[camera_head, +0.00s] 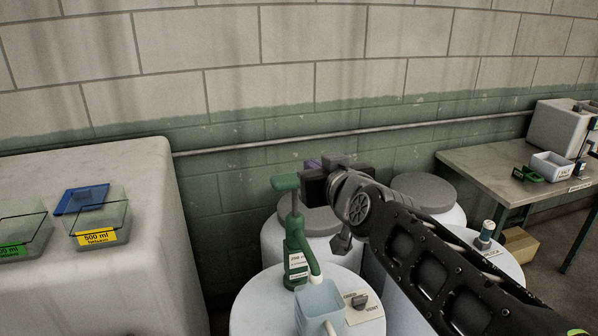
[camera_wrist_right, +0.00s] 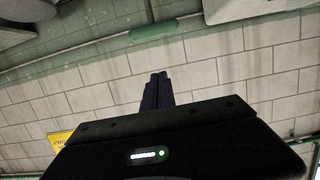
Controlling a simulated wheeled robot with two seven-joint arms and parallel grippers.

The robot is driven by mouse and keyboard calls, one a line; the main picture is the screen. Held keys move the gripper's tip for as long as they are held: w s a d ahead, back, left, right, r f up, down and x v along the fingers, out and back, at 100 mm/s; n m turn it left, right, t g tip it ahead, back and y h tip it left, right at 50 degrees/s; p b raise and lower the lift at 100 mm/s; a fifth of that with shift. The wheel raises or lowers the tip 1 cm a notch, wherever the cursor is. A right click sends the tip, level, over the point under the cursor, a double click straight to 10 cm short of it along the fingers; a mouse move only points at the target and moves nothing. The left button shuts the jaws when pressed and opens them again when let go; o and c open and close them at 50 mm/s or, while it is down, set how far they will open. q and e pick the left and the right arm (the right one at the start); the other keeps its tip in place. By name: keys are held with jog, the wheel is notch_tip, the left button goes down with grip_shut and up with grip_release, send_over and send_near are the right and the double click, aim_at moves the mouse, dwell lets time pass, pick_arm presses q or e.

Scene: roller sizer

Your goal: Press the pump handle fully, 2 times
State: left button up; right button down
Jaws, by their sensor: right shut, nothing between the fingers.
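The green pump (camera_head: 297,246) stands upright on the white drum in the middle of the head view. Its green handle (camera_head: 285,182) is raised well above the body on a stem. My right gripper (camera_head: 312,165) is just right of the handle, at about its height in the picture; I cannot tell whether they touch. In the right wrist view the dark fingers (camera_wrist_right: 156,92) are together and empty. A pale green bar (camera_wrist_right: 153,29), which looks like the handle, lies beyond their tips. My left gripper is not in view.
A light blue jug (camera_head: 318,304) stands under the pump's spout on the drum (camera_head: 250,298). More drums with grey lids (camera_head: 425,190) stand behind and right. A large pale block (camera_head: 160,215) at left bears trays. A bench (camera_head: 490,172) is at far right.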

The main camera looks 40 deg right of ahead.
jog(key=shift+w, duration=0.1)
jog(key=p, duration=0.3)
send_over(295, 195)
jog(key=s, duration=0.2)
notch_tip(295, 195, down, 2)
jog(key=f, duration=0.1)
jog(key=shift+a+f+b, duration=0.15)
jog(key=shift+f+b, duration=0.15)
jog(key=shift+f, duration=0.6)
jog(key=shift+a+f+b, duration=0.15)
jog(key=shift+f+b, duration=0.15)
jog(key=shift+f, duration=0.6)
jog(key=shift+s, duration=0.1)
